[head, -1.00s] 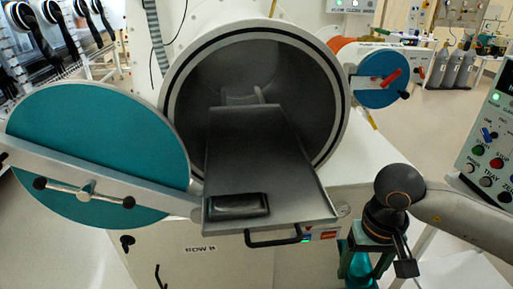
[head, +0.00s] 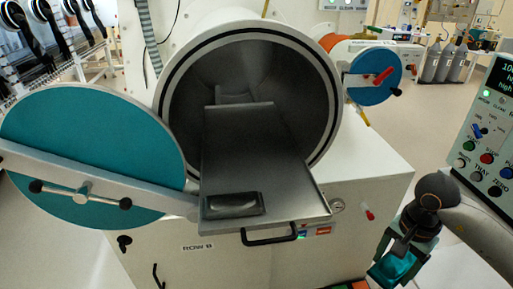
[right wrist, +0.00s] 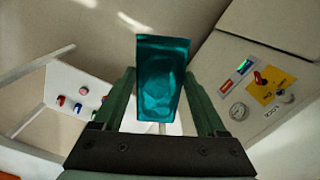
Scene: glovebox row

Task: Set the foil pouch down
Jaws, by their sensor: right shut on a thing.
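The foil pouch (head: 400,265) is teal and shiny. My right gripper (head: 403,258) is shut on it at the lower right of the head view, out to the right of the white cabinet. In the right wrist view the pouch (right wrist: 160,80) stands between the two green fingers of the gripper (right wrist: 161,100), and nothing is seen under it nearby. The grey slide-out tray (head: 255,160) extends from the open round chamber (head: 185,100), apart from the gripper. My left gripper is not in view.
A dark shallow dish (head: 233,205) sits at the tray's front left; the rest of the tray is bare. The open teal round door (head: 90,150) stands left of the tray. A control panel (head: 490,135) is at the right edge, near my right arm.

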